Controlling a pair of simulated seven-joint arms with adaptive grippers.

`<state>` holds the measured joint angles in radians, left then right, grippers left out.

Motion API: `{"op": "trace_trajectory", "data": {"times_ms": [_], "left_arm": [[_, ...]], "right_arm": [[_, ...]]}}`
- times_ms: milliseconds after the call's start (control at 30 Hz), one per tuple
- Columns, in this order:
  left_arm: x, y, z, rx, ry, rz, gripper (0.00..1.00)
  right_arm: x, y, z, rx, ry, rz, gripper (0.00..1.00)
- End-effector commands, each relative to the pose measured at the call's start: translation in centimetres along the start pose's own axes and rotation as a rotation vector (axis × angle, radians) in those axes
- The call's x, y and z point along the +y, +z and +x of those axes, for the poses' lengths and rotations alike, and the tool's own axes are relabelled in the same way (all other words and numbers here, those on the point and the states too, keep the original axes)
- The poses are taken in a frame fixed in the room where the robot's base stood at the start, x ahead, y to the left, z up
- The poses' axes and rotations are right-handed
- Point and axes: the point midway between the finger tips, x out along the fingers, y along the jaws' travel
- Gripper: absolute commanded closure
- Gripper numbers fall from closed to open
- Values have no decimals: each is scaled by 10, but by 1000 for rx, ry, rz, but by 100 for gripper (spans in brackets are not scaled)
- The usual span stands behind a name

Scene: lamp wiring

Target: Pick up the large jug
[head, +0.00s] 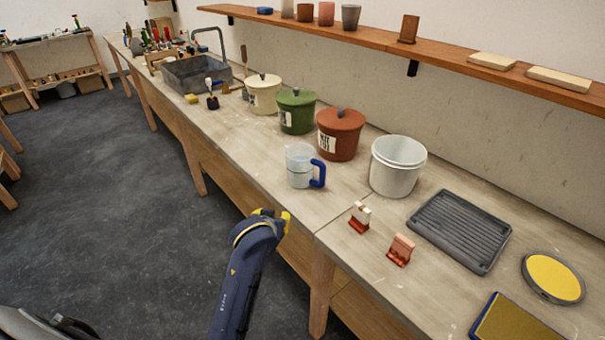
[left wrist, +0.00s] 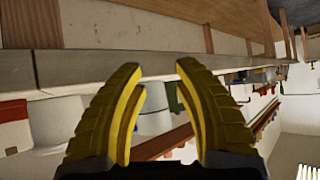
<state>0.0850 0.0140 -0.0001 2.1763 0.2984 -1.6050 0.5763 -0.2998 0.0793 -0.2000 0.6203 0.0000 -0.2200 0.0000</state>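The large jug (head: 298,167) is a clear, pale jug with a blue handle on its right side. It stands upright on the workbench near the front edge, in front of the red-brown lidded pot. My left gripper (head: 270,214) is just off the bench's front edge, nearer than the jug and to its lower left, not touching it. In the left wrist view its yellow fingers (left wrist: 160,85) are spread apart with nothing gripped. Pale rounded shapes show behind the fingers there; I cannot tell which is the jug. My right gripper is not in view.
Behind the jug stand the red-brown pot (head: 340,133), a green pot (head: 296,111), a cream pot (head: 263,94) and a white bucket (head: 396,168). Two small clips (head: 360,217) and a ridged dark tray (head: 461,230) lie to the right. A wall shelf (head: 450,52) runs above.

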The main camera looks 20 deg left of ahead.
Motion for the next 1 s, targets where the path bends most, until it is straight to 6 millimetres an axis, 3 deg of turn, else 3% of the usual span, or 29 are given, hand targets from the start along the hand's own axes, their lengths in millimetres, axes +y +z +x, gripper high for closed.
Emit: {"op": "trace_trajectory", "data": {"times_ms": [33,133,233,367,467,1000], "left_arm": [[8,-29,-18,62,39,7,70],[29,-65,-44,152,127,36,70],[46,-86,-63,210,193,61,70],[58,-99,-74,248,237,81,70],[63,-104,-69,255,248,85,70],[85,-126,17,255,247,86,70]], "right_arm": [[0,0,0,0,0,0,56],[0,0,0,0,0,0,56],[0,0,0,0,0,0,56],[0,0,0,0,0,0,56],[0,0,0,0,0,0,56],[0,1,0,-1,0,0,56]]}}
